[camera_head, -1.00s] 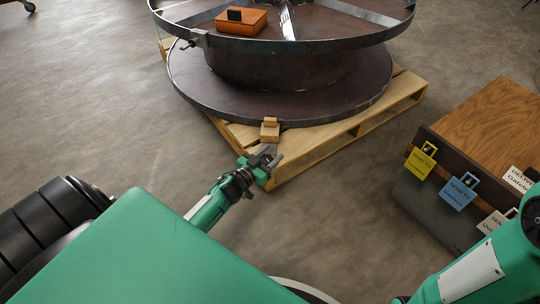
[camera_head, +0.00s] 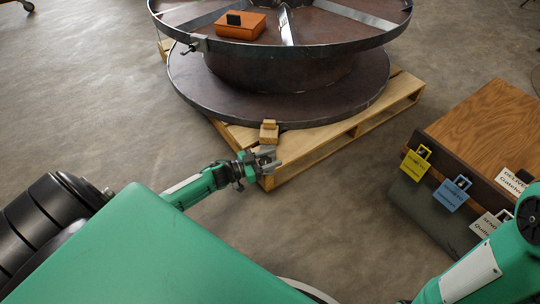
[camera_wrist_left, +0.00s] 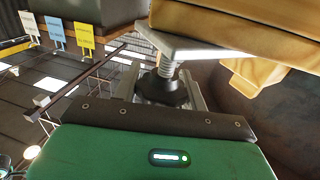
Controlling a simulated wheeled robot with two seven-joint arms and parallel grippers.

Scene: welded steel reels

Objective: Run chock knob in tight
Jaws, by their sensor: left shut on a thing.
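The chock knob (camera_wrist_left: 165,90) is dark and round, on a threaded steel screw (camera_wrist_left: 167,65). The wrist view shows it between the fingers of my left gripper (camera_wrist_left: 165,98), which is shut on it. Several bare threads show between the knob and a pale metal plate (camera_wrist_left: 190,48) beside a wooden piece. In the head view, my left gripper (camera_head: 268,160) is at the pallet's near corner, just below the wooden chock (camera_head: 269,132) at the reel's lower rim. The knob cannot be made out there. My right gripper is out of view.
The rusty steel reel (camera_head: 280,108) stands on a wooden pallet (camera_head: 345,142). An orange case (camera_head: 240,30) lies on its upper flange. At right is a wood-topped unit (camera_head: 490,125) with yellow (camera_head: 415,165) and blue (camera_head: 452,194) tags. Floor between them is clear.

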